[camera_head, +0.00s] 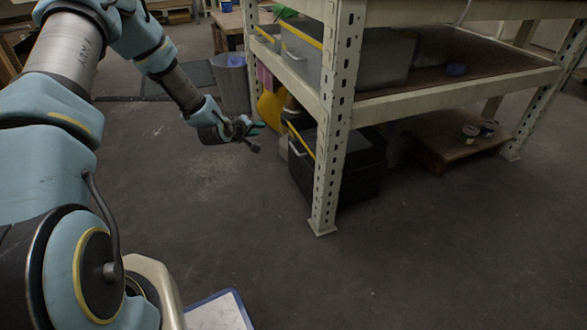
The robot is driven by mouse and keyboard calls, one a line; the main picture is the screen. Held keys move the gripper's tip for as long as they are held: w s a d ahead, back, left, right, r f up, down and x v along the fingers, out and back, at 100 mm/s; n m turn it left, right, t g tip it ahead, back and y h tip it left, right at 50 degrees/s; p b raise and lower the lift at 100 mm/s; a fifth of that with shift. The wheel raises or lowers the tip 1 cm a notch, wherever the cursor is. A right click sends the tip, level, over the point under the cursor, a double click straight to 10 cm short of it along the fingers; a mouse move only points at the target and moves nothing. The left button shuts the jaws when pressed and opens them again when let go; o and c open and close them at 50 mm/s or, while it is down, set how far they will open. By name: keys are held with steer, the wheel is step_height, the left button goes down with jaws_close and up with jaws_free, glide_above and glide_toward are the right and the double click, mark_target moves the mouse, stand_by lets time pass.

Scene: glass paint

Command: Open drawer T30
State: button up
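No label reading T30 is legible. Two drawer-like boxes with yellow strips and pale handles stand in the metal rack: a grey one (368,62) on the middle shelf and a black one (345,172) at floor level. The front faces of both are turned to the left and seen at a steep angle, and both look shut. The rack's front post hides part of each. My gripper (257,138) is at the end of the arm, left of the black box's front and apart from it. Its fingers look spread, with nothing between them.
The rack's post (330,130) stands close to the right of my gripper. A grey bin (233,88) and a yellow object (270,106) are behind my gripper. A low wooden platform (450,145) holds small cans. The floor in front is clear.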

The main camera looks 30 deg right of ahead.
mark_target(294, 148)
steer(key=s+d+f+n+t+h+b, duration=0.15)
steer(key=d+f+b, duration=0.25)
steer(key=f, duration=0.4)
steer(key=d+f+n+t+h+b, duration=0.1)
steer(key=d+f+n+h+b, duration=0.15)
steer(key=d+f+b, duration=0.4)
steer(key=shift+n+y, duration=0.3)
steer(key=shift+w+a+f+b+x, duration=0.15)
steer(key=shift+f+b+x, duration=0.2)
steer(key=shift+x, duration=1.15)
steer(key=shift+w+a+f+b+x, duration=0.2)
steer(key=shift+b+x, duration=0.25)
steer(key=shift+x, duration=1.1)
steer(key=shift+w+a+f+b+x, duration=0.15)
steer(key=shift+f+b+x, duration=0.2)
steer(key=shift+x, duration=1.15)
steer(key=shift+r, duration=0.1)
jaws_close()
